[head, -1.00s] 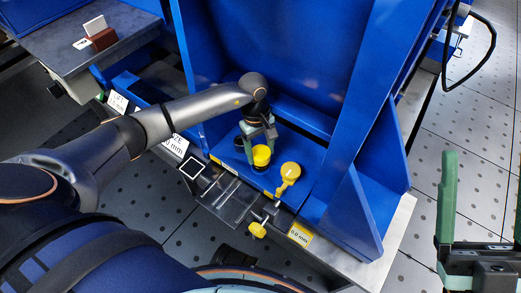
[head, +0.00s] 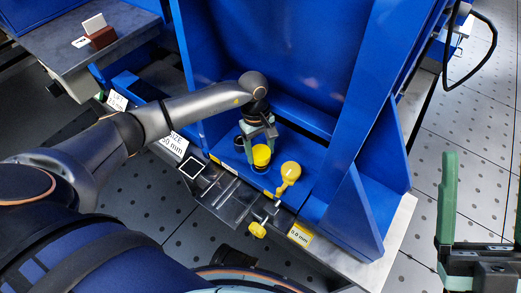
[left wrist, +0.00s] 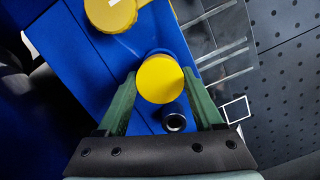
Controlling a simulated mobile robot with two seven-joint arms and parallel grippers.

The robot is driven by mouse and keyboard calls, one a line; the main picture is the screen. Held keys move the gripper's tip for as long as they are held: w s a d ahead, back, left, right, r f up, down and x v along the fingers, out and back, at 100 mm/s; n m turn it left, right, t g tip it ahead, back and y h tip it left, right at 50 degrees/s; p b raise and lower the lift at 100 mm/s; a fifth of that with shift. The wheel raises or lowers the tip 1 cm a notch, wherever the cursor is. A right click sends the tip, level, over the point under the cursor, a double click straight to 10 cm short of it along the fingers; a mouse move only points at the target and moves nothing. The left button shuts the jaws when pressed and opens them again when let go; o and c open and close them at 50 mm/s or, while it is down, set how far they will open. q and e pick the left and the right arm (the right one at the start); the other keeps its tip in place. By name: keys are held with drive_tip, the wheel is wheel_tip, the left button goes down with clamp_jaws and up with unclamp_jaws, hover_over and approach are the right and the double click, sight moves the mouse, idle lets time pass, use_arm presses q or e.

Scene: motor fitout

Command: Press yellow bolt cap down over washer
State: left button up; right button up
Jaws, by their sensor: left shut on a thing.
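The round yellow bolt cap (head: 261,153) is between the green fingers of my left gripper (head: 258,140), over the blue base plate. The left wrist view shows it from above, the cap (left wrist: 160,78) clasped by both fingertips. A dark round piece (head: 261,168) shows just below the cap in the head view; whether the cap touches it I cannot tell. The washer cannot be made out, as the cap hides what is under it. My right gripper (head: 482,205) is open and empty at the right edge, over the floor.
A black ring-shaped piece (left wrist: 174,122) is close on the other side. A yellow knob (head: 257,230) and a "0.0 mm" label (head: 300,235) are at the front edge. Tall blue walls (head: 285,60) rise behind.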

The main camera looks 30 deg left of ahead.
sight(260, 150)
use_arm(q)
drive_tip(key=shift+f+b, duration=1.45)
drive_tip(key=shift+f, duration=0.15)
drive_tip(key=shift+r, duration=0.15)
drive_tip(key=shift+r+p, duration=0.95)
drive_tip(key=shift+r, duration=0.15)
drive_tip(key=shift+b, duration=0.35)
idle(1.0)
drive_tip(key=shift+f+b, duration=0.9)
drive_tip(key=shift+f, duration=0.2)
drive_tip(key=o, duration=1.3)
drive_tip(key=shift+o, duration=0.2)
